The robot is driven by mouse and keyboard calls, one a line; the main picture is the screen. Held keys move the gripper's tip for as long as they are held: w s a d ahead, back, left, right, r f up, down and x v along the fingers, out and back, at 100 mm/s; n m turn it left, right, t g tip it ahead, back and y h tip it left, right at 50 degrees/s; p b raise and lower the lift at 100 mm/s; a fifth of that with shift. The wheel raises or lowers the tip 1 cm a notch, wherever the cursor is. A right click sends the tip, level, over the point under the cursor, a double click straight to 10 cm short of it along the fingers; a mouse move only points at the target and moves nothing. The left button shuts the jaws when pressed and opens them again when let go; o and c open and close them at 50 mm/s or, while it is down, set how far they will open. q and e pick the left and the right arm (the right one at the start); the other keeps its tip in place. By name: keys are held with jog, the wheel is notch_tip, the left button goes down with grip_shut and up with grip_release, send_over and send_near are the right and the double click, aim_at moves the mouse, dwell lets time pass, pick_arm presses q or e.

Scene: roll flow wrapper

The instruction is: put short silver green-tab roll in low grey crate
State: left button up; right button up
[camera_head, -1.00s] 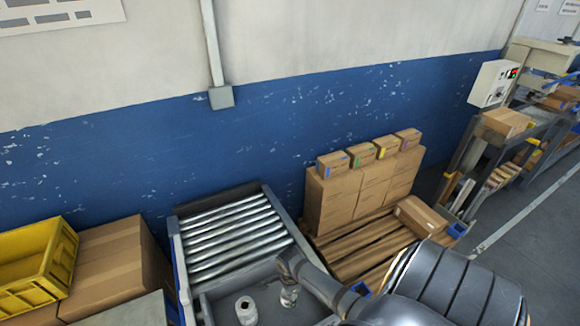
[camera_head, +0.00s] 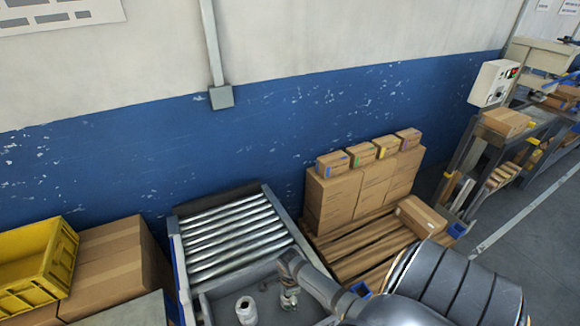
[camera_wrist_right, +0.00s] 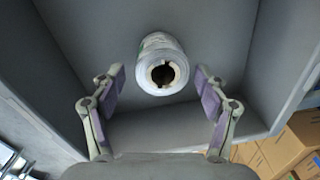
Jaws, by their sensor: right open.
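In the right wrist view a short silver-white roll (camera_wrist_right: 162,66) with an open dark core stands in a grey walled bin (camera_wrist_right: 84,66). A faint green mark shows near its far edge. My right gripper (camera_wrist_right: 158,82) is open, with its fingers apart on either side of the roll and no clear contact. In the head view a pale roll (camera_head: 246,310) stands in the grey bin, and my right gripper (camera_head: 289,298) points down to the right of it. I cannot tell whether both views show the same roll, or whether this bin is the low grey crate. My left gripper is out of view.
A roller conveyor (camera_head: 232,238) adjoins the grey bin at the back. A yellow crate (camera_head: 62,262) and cardboard boxes (camera_head: 118,262) are at left. A wooden pallet (camera_head: 365,250) with stacked cartons (camera_head: 360,198) stands at right.

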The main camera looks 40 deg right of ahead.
notch_tip(320, 180, up, 13)
jog(key=p, duration=0.1)
dwell(0.3)
jog(key=shift+r, duration=0.1)
dwell(0.3)
